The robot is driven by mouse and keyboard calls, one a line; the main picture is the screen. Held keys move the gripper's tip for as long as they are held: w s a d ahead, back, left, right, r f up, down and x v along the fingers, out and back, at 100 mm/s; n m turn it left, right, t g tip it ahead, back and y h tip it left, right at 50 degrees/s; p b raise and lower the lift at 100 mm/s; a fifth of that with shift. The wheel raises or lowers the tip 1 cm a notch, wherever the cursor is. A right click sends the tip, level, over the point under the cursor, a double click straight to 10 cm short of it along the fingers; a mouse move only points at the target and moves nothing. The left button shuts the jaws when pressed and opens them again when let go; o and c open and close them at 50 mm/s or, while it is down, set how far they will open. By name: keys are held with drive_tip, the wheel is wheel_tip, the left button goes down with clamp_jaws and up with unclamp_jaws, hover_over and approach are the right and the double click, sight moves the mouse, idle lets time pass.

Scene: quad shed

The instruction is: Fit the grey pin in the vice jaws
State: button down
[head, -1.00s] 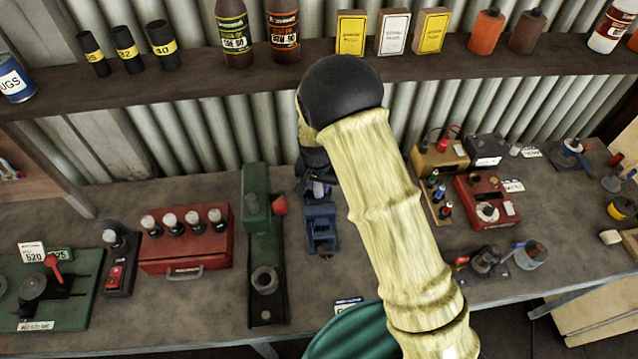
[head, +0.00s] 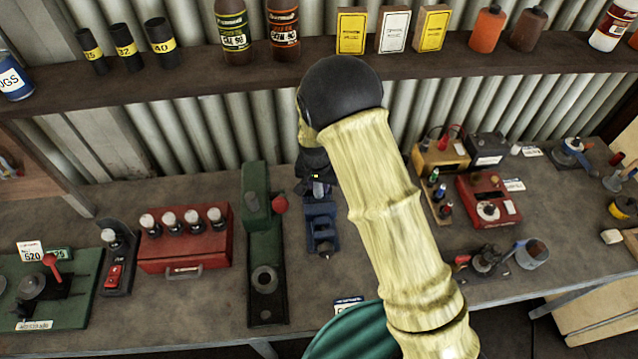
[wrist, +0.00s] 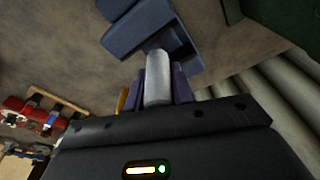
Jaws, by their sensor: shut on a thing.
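The grey pin (wrist: 157,78) shows in the wrist view as a pale cylinder between the purple fingers of my gripper (wrist: 160,88). My gripper is shut on it, and the pin's far end sticks out past the fingers. The blue vice (wrist: 150,30) is just beyond that end. I cannot tell whether pin and vice touch. In the head view the vice (head: 321,228) stands on the bench, with my gripper (head: 319,188) at its back end. My arm hides part of the bench to the right of it.
A green machine (head: 264,245) stands close to the left of the vice. A red box with several white-topped knobs (head: 185,245) is farther left. A red device (head: 487,201) and a yellow box (head: 440,158) lie to the right. A shelf (head: 200,83) runs above the bench.

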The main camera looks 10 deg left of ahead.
drive_tip(key=shift+f+b, duration=0.45)
drive_tip(key=shift+f, duration=0.25)
drive_tip(key=shift+s+d+f, duration=0.1)
drive_tip(key=shift+s+f, duration=0.1)
drive_tip(key=shift+f, duration=0.05)
idle(0.5)
